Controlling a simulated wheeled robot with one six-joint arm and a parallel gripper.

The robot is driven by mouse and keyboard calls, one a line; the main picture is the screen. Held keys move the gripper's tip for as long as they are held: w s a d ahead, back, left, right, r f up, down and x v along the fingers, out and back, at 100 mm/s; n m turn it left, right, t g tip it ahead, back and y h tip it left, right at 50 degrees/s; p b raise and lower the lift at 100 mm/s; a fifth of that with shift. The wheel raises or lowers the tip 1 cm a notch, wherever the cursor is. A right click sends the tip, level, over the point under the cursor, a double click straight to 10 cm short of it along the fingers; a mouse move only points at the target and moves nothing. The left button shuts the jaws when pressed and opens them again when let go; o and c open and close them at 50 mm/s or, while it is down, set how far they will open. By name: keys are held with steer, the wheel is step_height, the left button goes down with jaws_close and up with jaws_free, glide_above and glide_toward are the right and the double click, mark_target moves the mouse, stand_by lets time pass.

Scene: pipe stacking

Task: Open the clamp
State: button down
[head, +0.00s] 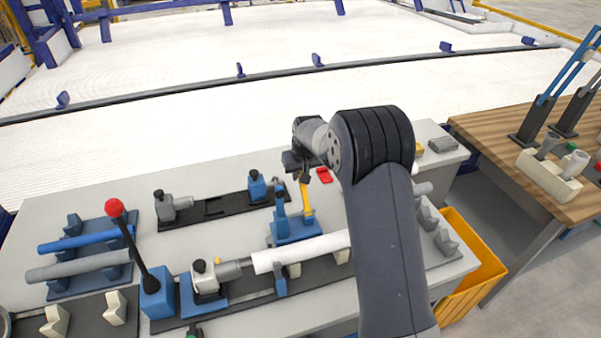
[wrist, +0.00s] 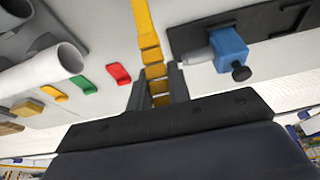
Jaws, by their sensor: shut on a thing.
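The clamp (head: 291,228) has a blue base and a yellow lever (head: 306,203) that stands up from it in the head view. A white pipe (head: 300,252) lies just in front of the clamp. My gripper (head: 303,174) is above the clamp, at the top of the yellow lever. In the wrist view the yellow lever (wrist: 149,38) runs down between the two dark fingers of my gripper (wrist: 158,88), which is shut on it. The clamp's blue base is out of the wrist view.
A red-knobbed lever (head: 132,247) stands at the left, near blue and grey pipes (head: 80,240) on holders. A black plate with a blue block (head: 257,186) lies behind. A yellow bin (head: 470,260) and a wooden table (head: 520,150) are at the right.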

mark_target(304, 188)
steer(key=c, duration=1.3)
jaws_free()
steer(key=shift+w+f, duration=0.1)
steer(key=b+v, duration=0.2)
steer(key=v, duration=0.9)
steer(key=shift+f, duration=0.1)
steer(key=p+x, duration=0.2)
steer(key=x, duration=0.9)
steer(key=shift+r, duration=0.25)
